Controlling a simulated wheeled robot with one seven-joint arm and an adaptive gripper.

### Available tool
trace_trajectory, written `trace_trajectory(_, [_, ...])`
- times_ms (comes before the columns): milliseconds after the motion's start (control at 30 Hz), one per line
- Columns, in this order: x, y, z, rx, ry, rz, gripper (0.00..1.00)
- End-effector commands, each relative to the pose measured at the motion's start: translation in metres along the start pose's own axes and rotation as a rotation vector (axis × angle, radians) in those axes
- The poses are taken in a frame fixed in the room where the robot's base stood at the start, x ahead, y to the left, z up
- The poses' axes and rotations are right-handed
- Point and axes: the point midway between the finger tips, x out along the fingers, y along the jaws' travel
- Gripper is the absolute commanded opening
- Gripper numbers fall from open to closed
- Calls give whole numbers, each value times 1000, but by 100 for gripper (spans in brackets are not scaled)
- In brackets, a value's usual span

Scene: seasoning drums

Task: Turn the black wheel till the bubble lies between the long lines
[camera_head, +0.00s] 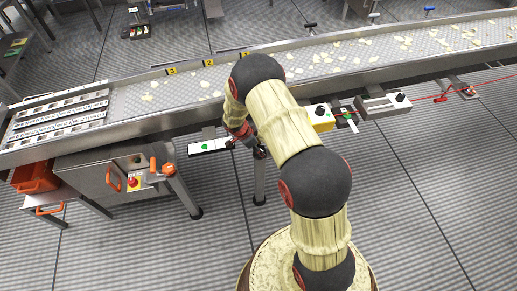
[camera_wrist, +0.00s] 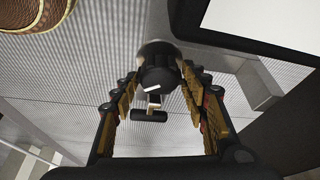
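The black wheel (camera_wrist: 158,72) shows in the wrist view as a round dark knob with a white mark, above a small T-shaped bar. My gripper (camera_wrist: 160,82) has its fingers spread on both sides of the wheel, and I see no clear contact. In the head view my gripper (camera_head: 257,150) is low beside the near side of the conveyor, and the arm partly hides it and the wheel. A white plate with a green spot (camera_head: 205,147), seemingly the bubble level, lies just left of it. The long lines are too small to read. The wrist view shows part of a white panel (camera_wrist: 265,22).
The conveyor (camera_head: 130,102) with pale chips runs behind the arm. A yellow box (camera_head: 321,118) and a grey box (camera_head: 384,106) with black knobs sit right along its edge. A steel cabinet (camera_head: 100,177) with a red button stands left. The front right floor is clear.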

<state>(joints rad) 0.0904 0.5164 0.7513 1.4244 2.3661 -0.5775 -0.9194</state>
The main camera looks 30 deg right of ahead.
Motion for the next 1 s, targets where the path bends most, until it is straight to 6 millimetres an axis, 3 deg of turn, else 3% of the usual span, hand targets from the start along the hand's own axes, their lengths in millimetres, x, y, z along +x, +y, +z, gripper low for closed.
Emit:
trace_trajectory(500, [0,0,0,0,0,0,13])
trace_trajectory(1000, [-4,0,-2,158,-1,69,13])
